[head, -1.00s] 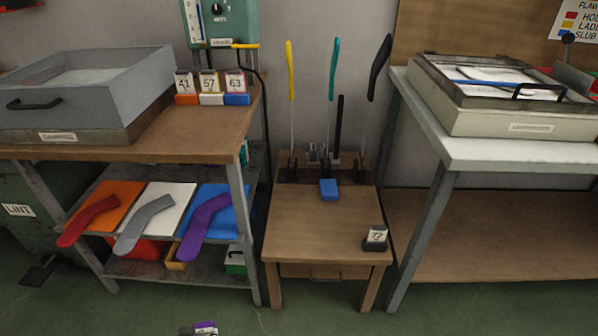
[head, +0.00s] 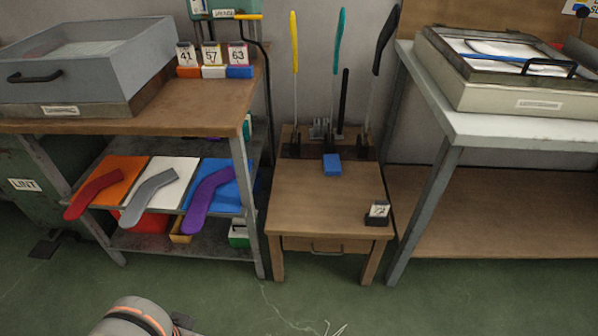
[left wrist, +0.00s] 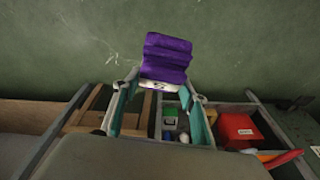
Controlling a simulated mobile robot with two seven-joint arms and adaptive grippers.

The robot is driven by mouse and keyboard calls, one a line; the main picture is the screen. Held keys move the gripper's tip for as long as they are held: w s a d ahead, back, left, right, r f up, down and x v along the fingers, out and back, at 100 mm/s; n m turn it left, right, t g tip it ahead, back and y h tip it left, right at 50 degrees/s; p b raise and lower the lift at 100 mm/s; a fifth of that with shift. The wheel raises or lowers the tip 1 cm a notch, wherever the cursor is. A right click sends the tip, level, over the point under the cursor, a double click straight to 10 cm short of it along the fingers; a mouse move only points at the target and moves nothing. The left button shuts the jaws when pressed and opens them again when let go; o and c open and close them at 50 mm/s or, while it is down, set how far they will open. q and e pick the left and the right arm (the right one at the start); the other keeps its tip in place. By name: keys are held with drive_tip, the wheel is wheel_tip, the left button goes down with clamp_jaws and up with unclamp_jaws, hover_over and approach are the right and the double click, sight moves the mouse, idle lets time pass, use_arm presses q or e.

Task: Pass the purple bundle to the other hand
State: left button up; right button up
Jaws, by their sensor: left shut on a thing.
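The purple bundle (left wrist: 167,55) is a folded stack with a white band (left wrist: 160,86) carrying dark marks. It shows in the left wrist view, at the tips of my left gripper (left wrist: 162,84). The two fingers are shut on it at its banded end, and it sticks out beyond them. The green floor lies behind it. In the head view only a rounded part of my left arm shows at the bottom edge; the bundle is not visible there. My right gripper is in neither view.
A wooden stand (head: 325,205) holds upright tools, a blue block (head: 332,165) and a number tag (head: 377,213). A shelf unit at left carries red, grey and purple (head: 207,200) sock shapes. A white-topped table (head: 480,125) stands at right. Floor in front is open.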

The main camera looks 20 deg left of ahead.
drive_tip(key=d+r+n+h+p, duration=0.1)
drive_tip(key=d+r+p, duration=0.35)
drive_tip(key=p, duration=1.15)
use_arm(q)
drive_tip(key=w+r+t+p, duration=0.1)
drive_tip(key=w+r+t, duration=0.1)
drive_tip(key=r, duration=1.2)
drive_tip(key=w+r+t+p, duration=0.2)
drive_tip(key=w+r, duration=0.2)
drive_tip(key=r, duration=1.1)
drive_tip(key=w+r+t+p, duration=0.1)
drive_tip(key=w+r, duration=0.3)
drive_tip(key=r, duration=1)
drive_tip(key=shift+r+t+p, duration=0.15)
drive_tip(key=shift+t+p, duration=0.25)
drive_tip(key=shift+t, duration=0.5)
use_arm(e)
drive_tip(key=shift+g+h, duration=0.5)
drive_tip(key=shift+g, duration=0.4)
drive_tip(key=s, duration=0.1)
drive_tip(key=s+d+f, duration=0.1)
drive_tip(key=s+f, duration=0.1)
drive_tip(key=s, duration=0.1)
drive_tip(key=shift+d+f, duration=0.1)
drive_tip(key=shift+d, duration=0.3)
